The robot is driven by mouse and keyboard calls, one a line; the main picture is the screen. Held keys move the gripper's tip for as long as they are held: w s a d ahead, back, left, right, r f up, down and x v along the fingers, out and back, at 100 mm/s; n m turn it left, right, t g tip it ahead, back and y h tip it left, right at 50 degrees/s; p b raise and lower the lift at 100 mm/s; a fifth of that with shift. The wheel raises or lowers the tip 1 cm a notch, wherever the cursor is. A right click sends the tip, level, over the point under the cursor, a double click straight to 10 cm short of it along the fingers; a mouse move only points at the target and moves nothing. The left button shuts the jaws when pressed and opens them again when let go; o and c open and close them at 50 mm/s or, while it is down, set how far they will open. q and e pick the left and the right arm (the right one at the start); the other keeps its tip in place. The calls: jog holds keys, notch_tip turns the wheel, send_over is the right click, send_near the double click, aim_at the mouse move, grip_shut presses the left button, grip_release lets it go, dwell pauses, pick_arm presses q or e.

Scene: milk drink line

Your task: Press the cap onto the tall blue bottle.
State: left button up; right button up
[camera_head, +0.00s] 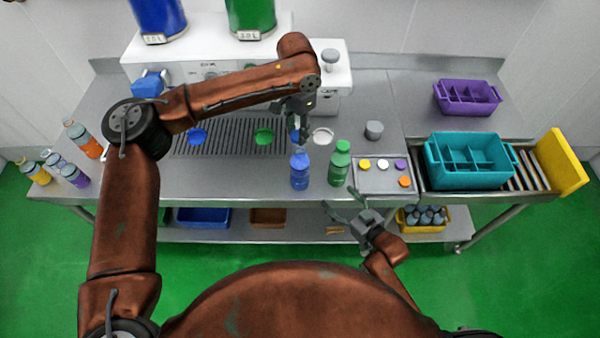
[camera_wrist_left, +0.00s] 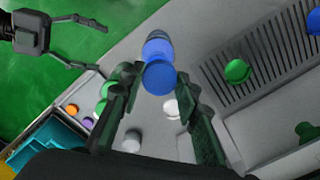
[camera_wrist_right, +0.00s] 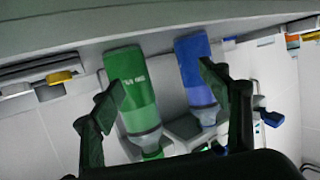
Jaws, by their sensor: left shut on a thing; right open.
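The tall blue bottle (camera_head: 300,177) stands upright near the counter's front edge. My left gripper (camera_head: 296,122) is above and just behind it, shut on a blue cap (camera_head: 295,136). In the left wrist view the cap (camera_wrist_left: 159,78) sits between the fingertips (camera_wrist_left: 159,82), and the blue bottle (camera_wrist_left: 158,42) shows just beyond it. Whether cap and bottle neck touch I cannot tell. My right gripper (camera_head: 352,208) is open and empty in front of the counter, right of the bottle. Its open fingers (camera_wrist_right: 160,95) also show in the right wrist view.
A green bottle (camera_head: 340,168) stands right of the blue one. A small tray (camera_head: 378,181) holds several coloured caps. Several bottles stand at the far left.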

aim_at(299, 161)
pick_arm(q)
jog(key=shift+w+d+r, duration=0.25)
jog(key=shift+d+r, duration=0.2)
jog(key=shift+d, duration=0.05)
pick_arm(e)
jog(key=w+a+r+n+t+y, duration=0.1)
jog(key=a+r+n+y, duration=0.1)
jog(key=a+r+y, duration=0.2)
notch_tip(299, 161, up, 4)
jog(key=shift+a+r, duration=0.1)
jog(key=shift+a, duration=0.9)
jog(key=shift+w, duration=0.1)
jog(key=x, duration=1.2)
jog(key=shift+r, duration=0.1)
jog(key=c, duration=1.8)
pick_arm(q)
jog(key=shift+a+f, duration=0.1)
jog(key=shift+f, duration=2.4)
jog(key=shift+s, duration=0.1)
